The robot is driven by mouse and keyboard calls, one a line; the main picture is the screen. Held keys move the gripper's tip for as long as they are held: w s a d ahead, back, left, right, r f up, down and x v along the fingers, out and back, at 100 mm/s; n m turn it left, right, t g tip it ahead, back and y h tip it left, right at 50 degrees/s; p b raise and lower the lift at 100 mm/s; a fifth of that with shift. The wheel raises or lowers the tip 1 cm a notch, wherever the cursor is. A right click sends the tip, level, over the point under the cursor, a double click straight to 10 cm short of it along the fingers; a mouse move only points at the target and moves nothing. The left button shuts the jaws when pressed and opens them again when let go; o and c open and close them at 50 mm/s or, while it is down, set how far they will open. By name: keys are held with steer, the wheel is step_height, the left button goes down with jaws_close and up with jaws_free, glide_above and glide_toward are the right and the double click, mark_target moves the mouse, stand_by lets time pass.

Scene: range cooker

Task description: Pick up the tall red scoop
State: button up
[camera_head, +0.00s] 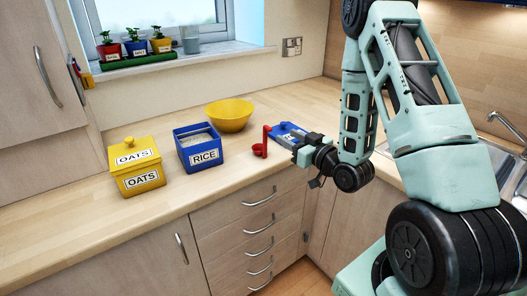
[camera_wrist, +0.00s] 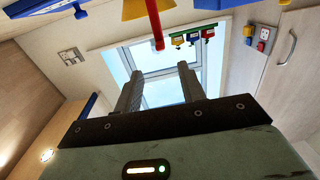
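The red scoop (camera_head: 265,140) stands on the wooden counter, its thin handle pointing up and its small round bowl low at the left. My gripper (camera_head: 294,148) is just right of the scoop in the head view, with a gap between them. In the wrist view, which looks upside down, the scoop's red handle (camera_wrist: 157,28) comes down from the top edge. It lies roughly in line with the space between the two fingers of my gripper (camera_wrist: 158,70), beyond their tips. The fingers are apart with nothing between them. The scoop's bowl is out of the wrist view.
A blue lid-like piece (camera_head: 284,130) lies behind my gripper. A yellow bowl (camera_head: 229,115), an open blue RICE box (camera_head: 201,156) and a yellow OATS box (camera_head: 137,168) stand to the left. Potted plants (camera_head: 135,48) line the windowsill. The counter's front strip is clear.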

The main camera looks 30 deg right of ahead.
mark_target(267, 127)
steer(key=shift+w+a+f+p, duration=0.1)
steer(key=shift+w+a+p, duration=0.15)
steer(key=shift+w+p, duration=1.35)
steer(key=shift+w+a+f+p, duration=0.15)
steer(key=shift+w+p, duration=0.3)
steer(key=shift+w, duration=2.3)
steer(key=shift+w+a+f+p, duration=0.1)
steer(key=shift+w+a+p, duration=0.2)
steer(key=shift+w+p, duration=1.3)
steer(key=shift+w+b, duration=0.55)
steer(key=shift+b, duration=0.05)
steer(key=shift+c, duration=0.3)
jaws_close()
